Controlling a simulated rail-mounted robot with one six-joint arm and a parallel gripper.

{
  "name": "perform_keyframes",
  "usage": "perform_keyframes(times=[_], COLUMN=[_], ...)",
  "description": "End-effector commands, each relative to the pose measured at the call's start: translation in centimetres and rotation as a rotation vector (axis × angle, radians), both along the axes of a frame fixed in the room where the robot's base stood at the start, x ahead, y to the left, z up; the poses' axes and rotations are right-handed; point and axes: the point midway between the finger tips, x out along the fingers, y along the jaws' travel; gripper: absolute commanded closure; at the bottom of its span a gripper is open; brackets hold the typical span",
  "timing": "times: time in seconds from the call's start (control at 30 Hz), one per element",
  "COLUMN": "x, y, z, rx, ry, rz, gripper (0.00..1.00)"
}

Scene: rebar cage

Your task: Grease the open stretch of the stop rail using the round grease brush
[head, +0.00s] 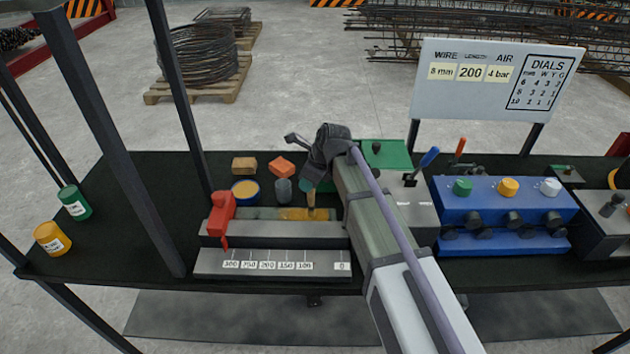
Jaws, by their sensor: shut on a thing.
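My gripper (318,178) is shut on the round grease brush (310,198), which points down over the stop rail. The brush's tan lower end is at the rail's top strip; I cannot tell whether it touches. The stop rail (325,230) is a long grey block behind a scale plate. A yellow-orange patch (296,214) lies on its top strip under and left of the brush; the strip further left (262,213) looks dull greenish brown. A red stop (221,213) sits at the rail's left end. My arm hides the rail's right end.
Behind the rail stand an open tin of yellow stuff (245,190), a grey cup (283,188), a brown block (244,164) and an orange block (281,167). A blue valve unit (505,213) is at right. Green (75,203) and yellow (51,238) cans stand far left.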

Motion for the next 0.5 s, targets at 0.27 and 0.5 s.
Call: perform_keyframes(times=[0.27,0.5], x=[-0.2,-0.2], y=[2.4,3.4], z=[-0.1,0.0], rx=[0.0,0.0], ry=[0.001,0.001], rz=[0.0,0.002], gripper=[1.0,1.0])
